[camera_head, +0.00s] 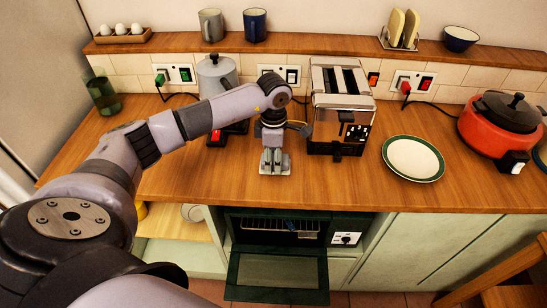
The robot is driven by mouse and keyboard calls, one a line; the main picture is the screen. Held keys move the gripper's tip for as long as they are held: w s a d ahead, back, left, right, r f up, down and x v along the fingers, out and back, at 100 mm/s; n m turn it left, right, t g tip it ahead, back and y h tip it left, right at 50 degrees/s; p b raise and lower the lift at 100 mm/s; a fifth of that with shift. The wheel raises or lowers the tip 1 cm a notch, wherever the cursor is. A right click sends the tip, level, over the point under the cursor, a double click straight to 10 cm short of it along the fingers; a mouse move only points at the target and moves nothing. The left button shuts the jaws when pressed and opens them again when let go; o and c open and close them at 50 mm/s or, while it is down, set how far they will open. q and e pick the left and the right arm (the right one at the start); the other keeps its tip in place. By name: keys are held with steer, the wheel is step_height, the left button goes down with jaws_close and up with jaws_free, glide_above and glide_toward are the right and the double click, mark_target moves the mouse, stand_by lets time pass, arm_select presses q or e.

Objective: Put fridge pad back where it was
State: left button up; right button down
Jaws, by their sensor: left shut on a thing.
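My left gripper (275,162) reaches in from the left over the wooden counter, in front of the toaster and the kettle, with its fingers pointing down. It is shut on a small pale flat thing, which looks like the fridge pad (288,172). Only a thin edge shows around the fingertips; the rest is hidden by the gripper. I cannot tell whether it touches the counter. A plain grey-beige upright panel (35,75), perhaps the fridge side, stands at the far left. My right gripper is not in view.
A toaster (341,85) stands right of the gripper, a kettle (216,72) behind my arm. A green-rimmed plate (413,158) and a red cooker (497,128) are on the right. A green glass (103,96) stands left. Below, the oven door (277,277) hangs open.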

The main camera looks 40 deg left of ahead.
mark_target(273, 158)
arm_select(q)
steer(key=o, duration=1)
steer(key=shift+f, duration=0.1)
steer(key=shift+o, duration=0.2)
steer(key=shift+r+p, duration=0.3)
steer(key=shift+w+r+b, duration=0.1)
steer(key=shift+r+b, duration=0.25)
steer(key=shift+b, duration=0.05)
step_height(273, 158, up, 11)
steer(key=b, duration=0.2)
